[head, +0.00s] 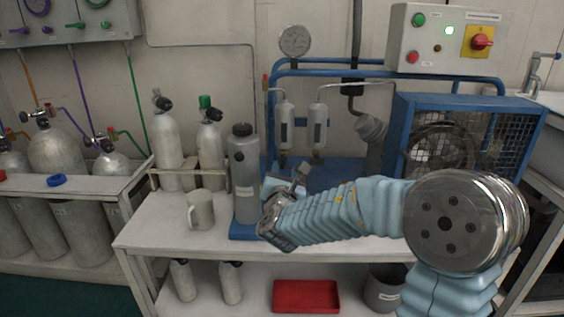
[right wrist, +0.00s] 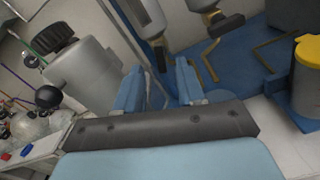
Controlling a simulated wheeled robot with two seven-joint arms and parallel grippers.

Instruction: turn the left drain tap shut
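Two grey filter cylinders hang in the blue compressor frame, the left one (head: 286,125) and the right one (head: 317,125). The left drain tap (head: 283,159) is a small, dark fitting under the left cylinder; its lever angle is too small to tell. In the right wrist view the left tap (right wrist: 160,57) shows just beyond and between my fingertips, apart from them. My right gripper (head: 287,179) is in front of and below the taps; its two blue fingers (right wrist: 160,68) are apart with nothing between them. My left gripper is in neither view.
A tall grey bottle with a black cap (head: 244,180) stands close to the left of my right gripper. A mug (head: 201,210) is on the bench farther left. A caged fan (head: 440,150) is at right. A yellow-lidded container (right wrist: 309,85) is right in the wrist view.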

